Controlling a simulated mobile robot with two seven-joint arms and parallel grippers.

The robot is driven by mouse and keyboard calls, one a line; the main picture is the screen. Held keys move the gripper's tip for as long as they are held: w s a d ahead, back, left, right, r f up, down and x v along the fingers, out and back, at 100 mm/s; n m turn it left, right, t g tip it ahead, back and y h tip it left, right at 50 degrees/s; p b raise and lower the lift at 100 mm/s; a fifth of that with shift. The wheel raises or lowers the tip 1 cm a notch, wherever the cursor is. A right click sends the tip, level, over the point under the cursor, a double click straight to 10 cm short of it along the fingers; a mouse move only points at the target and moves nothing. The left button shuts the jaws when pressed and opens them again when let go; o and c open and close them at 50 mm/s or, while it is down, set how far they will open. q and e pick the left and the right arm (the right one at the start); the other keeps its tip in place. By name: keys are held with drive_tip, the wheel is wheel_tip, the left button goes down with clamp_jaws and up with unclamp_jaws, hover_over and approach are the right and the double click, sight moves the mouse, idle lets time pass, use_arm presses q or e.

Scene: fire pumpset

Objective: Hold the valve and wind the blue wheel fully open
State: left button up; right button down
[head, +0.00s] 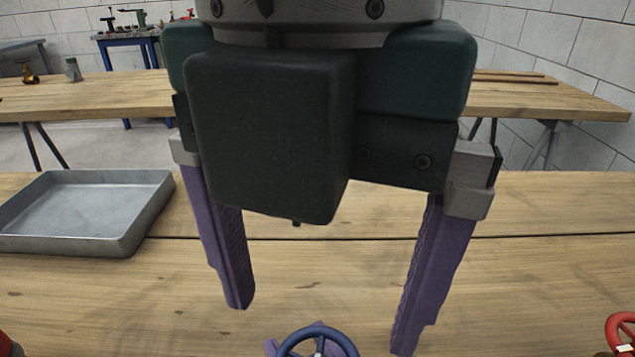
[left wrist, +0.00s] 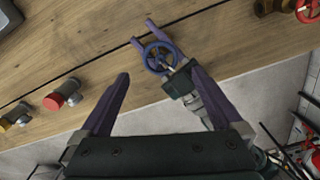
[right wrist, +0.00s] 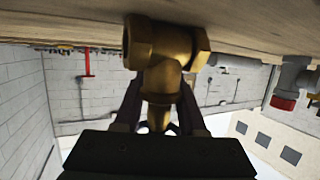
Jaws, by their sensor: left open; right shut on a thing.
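The blue wheel (head: 318,343) shows at the bottom edge of the head view, cut off by it. In the left wrist view the whole blue wheel (left wrist: 160,58) shows, between and beyond the fingertips of my left gripper (left wrist: 160,76). My left gripper (head: 322,328) is open and empty, its purple fingers spread wide on either side of the wheel and apart from it. My right gripper (right wrist: 159,108) is shut on the brass valve body (right wrist: 165,55). The blue wheel is hidden in the right wrist view. In the left wrist view the wheel covers most of the valve body.
A grey metal tray (head: 88,238) lies on the wooden bench at left. A red-wheeled valve (head: 622,330) stands at the right edge. The wood behind the wheel is clear. Another bench (head: 560,98) stands behind.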

sight(317, 356)
use_arm(q)
wheel_tip(317, 356, down, 6)
drive_tip(key=shift+r, duration=0.1)
drive_tip(key=c, duration=1.3)
